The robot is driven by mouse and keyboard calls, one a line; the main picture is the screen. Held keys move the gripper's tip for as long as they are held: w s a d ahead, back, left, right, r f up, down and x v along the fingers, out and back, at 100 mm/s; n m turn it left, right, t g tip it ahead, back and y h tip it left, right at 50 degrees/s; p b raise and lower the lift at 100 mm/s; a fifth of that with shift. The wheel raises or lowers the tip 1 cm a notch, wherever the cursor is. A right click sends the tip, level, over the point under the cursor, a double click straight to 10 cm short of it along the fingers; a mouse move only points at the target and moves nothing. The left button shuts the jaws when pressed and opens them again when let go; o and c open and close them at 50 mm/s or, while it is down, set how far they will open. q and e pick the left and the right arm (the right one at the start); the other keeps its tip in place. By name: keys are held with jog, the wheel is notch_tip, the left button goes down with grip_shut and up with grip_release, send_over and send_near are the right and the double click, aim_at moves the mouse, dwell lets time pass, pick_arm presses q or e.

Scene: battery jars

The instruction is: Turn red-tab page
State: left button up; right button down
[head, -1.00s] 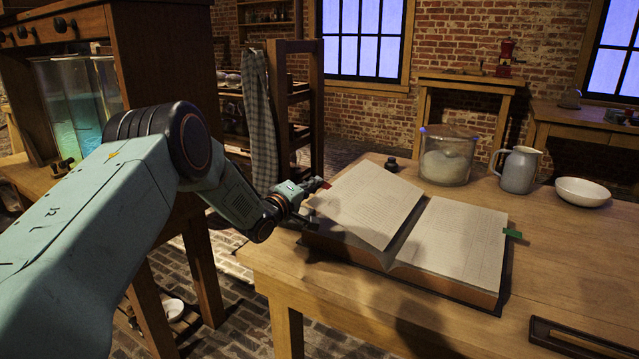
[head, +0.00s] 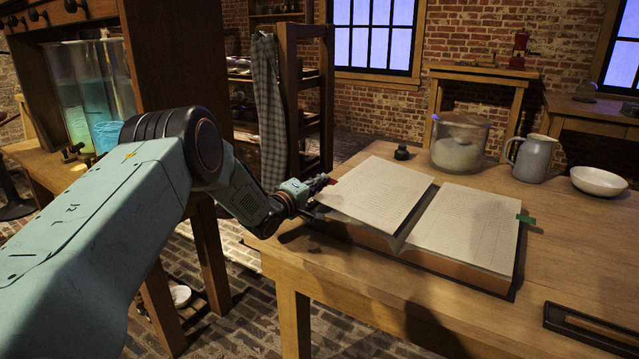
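An open book (head: 465,228) lies on the wooden table, its two page sides spread apart. The left leaf (head: 377,195) slopes from the spine toward the left, and its outer edge looks slightly raised. The red tab (head: 333,182) sits at that leaf's left edge. My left gripper (head: 322,195) is at this edge, beside the red tab, with its fingers apart; whether they touch the leaf or tab I cannot tell. A green tab (head: 526,219) sticks out on the book's right side. My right gripper is not in view.
Behind the book stand a small dark inkpot (head: 402,153), a glass jar (head: 459,145), a grey jug (head: 534,158) and a white bowl (head: 598,181). A dark tray-like frame (head: 590,331) lies at the front right.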

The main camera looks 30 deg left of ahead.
pick_arm(q)
jog(key=o, duration=0.4)
jog(key=shift+c, duration=0.2)
jog(key=shift+s, duration=0.15)
jog(key=s, duration=0.6)
jog(key=s+a, duration=0.1)
jog(key=s, duration=0.3)
jog(key=shift+s+a, duration=0.1)
jog(key=shift+s, duration=0.7)
